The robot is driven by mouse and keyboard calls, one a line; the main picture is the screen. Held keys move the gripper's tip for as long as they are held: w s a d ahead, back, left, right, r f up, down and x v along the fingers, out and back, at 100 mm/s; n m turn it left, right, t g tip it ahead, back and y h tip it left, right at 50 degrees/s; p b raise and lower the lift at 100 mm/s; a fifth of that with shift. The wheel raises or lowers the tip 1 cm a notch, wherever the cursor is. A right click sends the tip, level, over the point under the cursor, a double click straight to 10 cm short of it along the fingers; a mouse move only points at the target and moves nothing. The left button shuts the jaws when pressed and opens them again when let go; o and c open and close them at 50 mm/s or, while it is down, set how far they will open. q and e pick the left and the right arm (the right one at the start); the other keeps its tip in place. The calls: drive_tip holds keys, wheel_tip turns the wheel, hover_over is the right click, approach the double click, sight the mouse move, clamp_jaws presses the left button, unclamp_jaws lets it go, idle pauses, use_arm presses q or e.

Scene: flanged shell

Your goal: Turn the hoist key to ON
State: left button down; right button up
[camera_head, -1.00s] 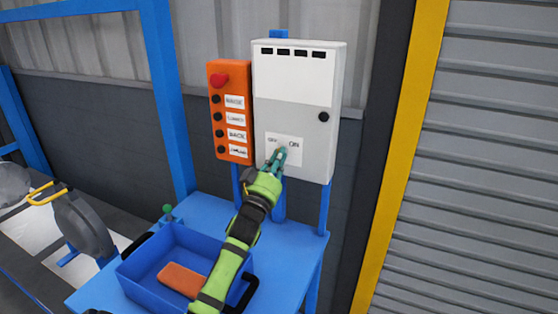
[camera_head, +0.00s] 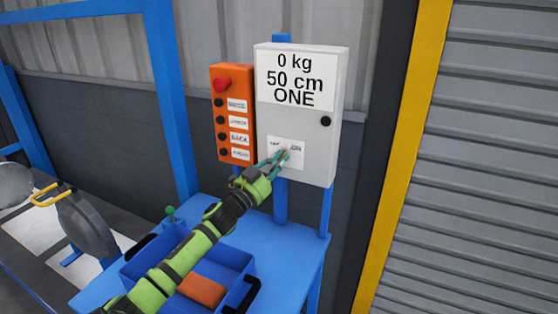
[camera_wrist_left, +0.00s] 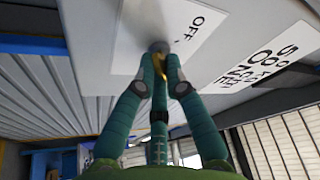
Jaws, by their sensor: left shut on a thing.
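The hoist control box (camera_head: 318,160) is a pale grey cabinet with a lit display (camera_head: 296,80) reading "0 kg, 50 cm, ONE". A white OFF/ON plate (camera_head: 298,163) is on its lower front. My left gripper (camera_head: 281,157) is at this plate, its teal fingers closed around the key, which they hide in the head view. In the left wrist view the fingers (camera_wrist_left: 160,75) are shut on the yellowish hoist key (camera_wrist_left: 160,64), in a dark round switch (camera_wrist_left: 158,47). The "OFF" word (camera_wrist_left: 197,26) shows beside it. My right gripper is not in view.
An orange pendant (camera_head: 232,112) with a red button hangs left of the box. Below is a blue table (camera_head: 290,240) with a blue bin (camera_head: 232,258) holding an orange block (camera_head: 202,290). A yellow post (camera_head: 405,130) and a shutter stand at right.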

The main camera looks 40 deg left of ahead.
use_arm(q)
drive_tip(key=shift+m, duration=0.5)
drive_tip(key=c, duration=1.3)
unclamp_jaws()
drive_tip(key=v, duration=1.2)
drive_tip(key=shift+r, duration=0.15)
